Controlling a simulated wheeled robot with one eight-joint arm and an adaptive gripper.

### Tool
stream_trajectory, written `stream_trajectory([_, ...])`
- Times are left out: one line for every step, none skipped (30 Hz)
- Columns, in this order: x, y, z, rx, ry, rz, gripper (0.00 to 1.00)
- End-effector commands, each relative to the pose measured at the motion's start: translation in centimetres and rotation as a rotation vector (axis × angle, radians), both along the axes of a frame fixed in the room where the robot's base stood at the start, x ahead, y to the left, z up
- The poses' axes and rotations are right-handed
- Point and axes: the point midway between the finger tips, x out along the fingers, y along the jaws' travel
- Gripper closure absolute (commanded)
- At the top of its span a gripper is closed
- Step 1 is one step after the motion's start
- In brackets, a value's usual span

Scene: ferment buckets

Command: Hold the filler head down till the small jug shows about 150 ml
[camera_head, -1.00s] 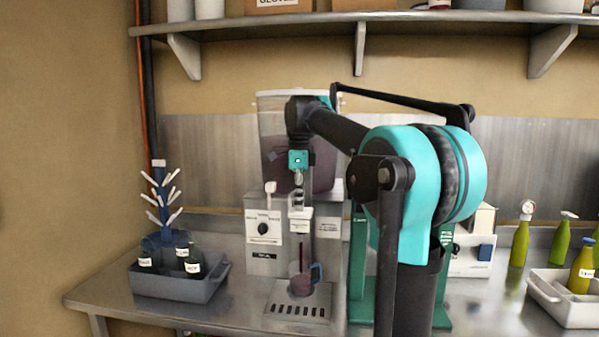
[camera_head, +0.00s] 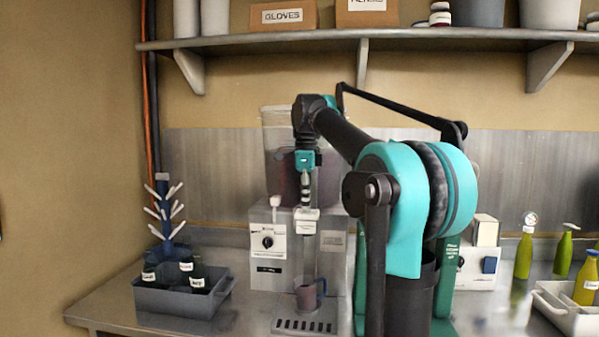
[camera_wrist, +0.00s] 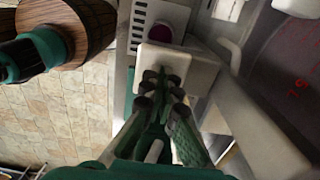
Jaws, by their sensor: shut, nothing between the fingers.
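The white filler head (camera_head: 307,227) is at the front of the grey filler machine (camera_head: 268,265). It also shows in the wrist view (camera_wrist: 195,68). My gripper (camera_head: 306,205) is shut and empty, pointing down with its fingertips at the top of the filler head. In the wrist view my fingertips (camera_wrist: 162,80) overlap the head's white block and seem to touch it. In the wrist view a round purple surface (camera_wrist: 160,34) shows beyond the head.
A clear tank (camera_head: 280,130) of dark liquid sits behind my arm. A slotted drip tray (camera_head: 303,326) lies under the jug. A grey crate of dark bottles (camera_head: 183,295) stands left; green bottles (camera_head: 524,255) and a white crate (camera_head: 570,315) stand right. A shelf runs above.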

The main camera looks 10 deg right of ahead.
Motion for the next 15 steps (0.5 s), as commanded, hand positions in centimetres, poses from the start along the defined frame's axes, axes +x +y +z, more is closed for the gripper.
stream_trajectory([0.0,-0.2,1.0,0.000,0.000,-0.001,1.00])
stream_trajectory([0.0,-0.1,1.5,0.000,0.000,0.000,1.00])
stream_trajectory([0.0,-0.1,2.2,0.000,0.000,0.000,1.00])
stream_trajectory([0.0,-0.1,2.8,0.000,0.000,0.000,1.00])
stream_trajectory([0.0,-0.1,3.3,0.000,0.000,0.000,1.00])
stream_trajectory([0.1,-0.1,4.1,0.000,0.000,0.000,1.00])
stream_trajectory([0.1,-0.1,4.6,0.000,-0.001,0.000,1.00])
stream_trajectory([0.0,-0.1,5.2,0.000,-0.001,0.000,1.00])
stream_trajectory([0.1,-0.1,5.9,0.000,-0.001,0.000,1.00])
stream_trajectory([0.1,-0.1,6.4,0.000,-0.001,0.000,1.00])
stream_trajectory([0.1,-0.1,6.9,0.000,-0.001,0.000,1.00])
stream_trajectory([0.1,-0.1,7.5,0.000,-0.001,0.000,1.00])
stream_trajectory([0.0,-0.1,8.0,0.000,-0.001,0.000,1.00])
stream_trajectory([0.1,-0.1,8.4,0.000,-0.001,0.000,1.00])
stream_trajectory([0.1,-0.1,8.8,0.000,-0.001,0.000,1.00])
